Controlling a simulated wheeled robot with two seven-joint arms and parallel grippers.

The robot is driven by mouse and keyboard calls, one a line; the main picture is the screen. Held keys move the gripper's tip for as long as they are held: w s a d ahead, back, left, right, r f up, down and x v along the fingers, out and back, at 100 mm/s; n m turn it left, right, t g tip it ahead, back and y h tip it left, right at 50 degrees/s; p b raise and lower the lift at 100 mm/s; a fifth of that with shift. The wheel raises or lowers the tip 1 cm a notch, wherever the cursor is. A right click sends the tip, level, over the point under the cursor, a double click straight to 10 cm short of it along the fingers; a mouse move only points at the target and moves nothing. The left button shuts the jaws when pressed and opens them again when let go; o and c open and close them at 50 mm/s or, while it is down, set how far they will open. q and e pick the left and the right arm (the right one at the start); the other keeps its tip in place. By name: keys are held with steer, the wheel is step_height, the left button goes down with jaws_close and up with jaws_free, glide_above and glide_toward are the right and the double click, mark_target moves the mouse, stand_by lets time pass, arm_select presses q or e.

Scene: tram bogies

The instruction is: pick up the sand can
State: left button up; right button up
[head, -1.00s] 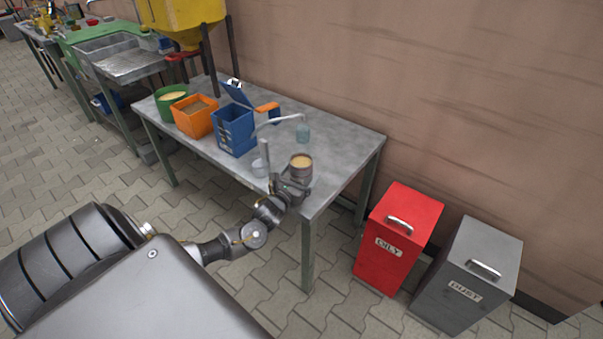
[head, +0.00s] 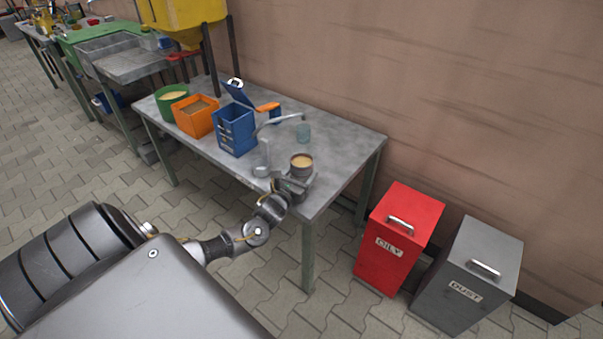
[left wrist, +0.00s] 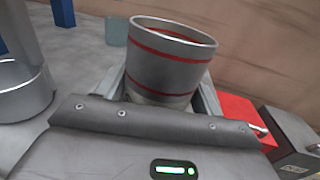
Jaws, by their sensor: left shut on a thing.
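The sand can (head: 302,168) is a small grey metal can with tan sand showing in its open top. It is at the near right end of the grey workbench (head: 345,143). In the left wrist view the can (left wrist: 168,62) has red bands and leans slightly in the picture. My left gripper (head: 300,182) is shut on the can, with a finger on each side of it. The can's bottom is hidden by my gripper, so I cannot tell whether it touches the bench. My right gripper is not in view.
A grey long-spouted vessel (head: 261,165) stands just left of the can, with a glass jar (head: 303,132) behind. A blue box (head: 236,135), orange bin (head: 195,120) and green bucket (head: 171,104) stand farther left. Red (head: 390,262) and grey (head: 455,285) bins stand right of the bench.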

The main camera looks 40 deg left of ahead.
mark_target(301, 166)
arm_select(q)
steer(key=shift+r, duration=1.05)
steer(key=shift+s+r+p, duration=0.1)
steer(key=shift+r+p, duration=0.25)
steer(key=shift+r, duration=0.3)
steer(key=s+a+r+p, duration=0.1)
steer(key=s+r+p, duration=0.1)
steer(key=s+r, duration=0.7)
steer(key=s, duration=0.4)
steer(key=shift+s+a+r, duration=0.25)
steer(key=shift+s+r, duration=0.05)
steer(key=shift+s, duration=0.05)
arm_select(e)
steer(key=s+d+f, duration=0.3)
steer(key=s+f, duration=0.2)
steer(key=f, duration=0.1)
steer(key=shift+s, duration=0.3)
